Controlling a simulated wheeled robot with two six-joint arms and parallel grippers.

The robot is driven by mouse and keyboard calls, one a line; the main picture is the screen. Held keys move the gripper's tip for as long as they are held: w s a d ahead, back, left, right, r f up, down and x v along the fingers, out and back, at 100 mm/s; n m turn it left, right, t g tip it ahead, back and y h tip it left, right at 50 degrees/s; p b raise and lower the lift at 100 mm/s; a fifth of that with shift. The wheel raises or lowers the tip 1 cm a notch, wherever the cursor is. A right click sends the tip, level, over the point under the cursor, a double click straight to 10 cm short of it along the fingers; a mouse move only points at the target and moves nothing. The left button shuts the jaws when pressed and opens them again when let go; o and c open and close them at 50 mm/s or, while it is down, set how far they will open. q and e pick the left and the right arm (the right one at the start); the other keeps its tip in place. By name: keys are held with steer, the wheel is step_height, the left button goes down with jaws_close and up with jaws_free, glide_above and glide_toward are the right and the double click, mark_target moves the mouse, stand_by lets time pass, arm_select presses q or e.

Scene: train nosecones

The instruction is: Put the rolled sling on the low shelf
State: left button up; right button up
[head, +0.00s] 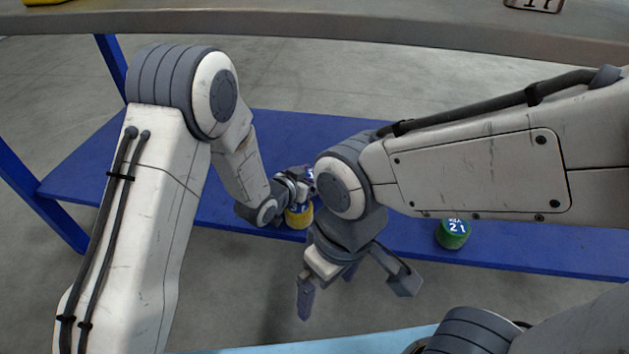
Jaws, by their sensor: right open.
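The low shelf (110,180) is a long blue board under a grey upper top. A yellow roll-shaped item (299,217) with a blue marking is at its front edge, partly hidden by my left gripper (296,190). I cannot tell whether the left jaws grip it or whether it rests on the shelf. A green roll-shaped item (453,236) marked 21 stands on the shelf to the right. Which one is the rolled sling is unclear. My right gripper (354,289) is open and empty, pointing down in front of the shelf's front edge.
The grey upper top (300,26) runs above the shelf. A yellow item (42,2) and a numbered item (536,4) on it are cut off by the frame. A blue leg (45,205) stands at left. Shelf left of my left arm is clear.

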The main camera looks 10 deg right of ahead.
arm_select(q)
steer(key=shift+f, duration=0.15)
steer(key=o, duration=1.5)
steer(key=shift+c, duration=0.2)
steer(key=shift+r, duration=0.3)
steer(key=p+v, duration=0.4)
steer(key=v, duration=0.6)
steer(key=shift+s+a+p, duration=0.2)
steer(key=shift+p, duration=0.2)
steer(key=shift+s+a+r, duration=0.25)
steer(key=shift+s+a, duration=0.1)
steer(key=shift+s, duration=0.2)
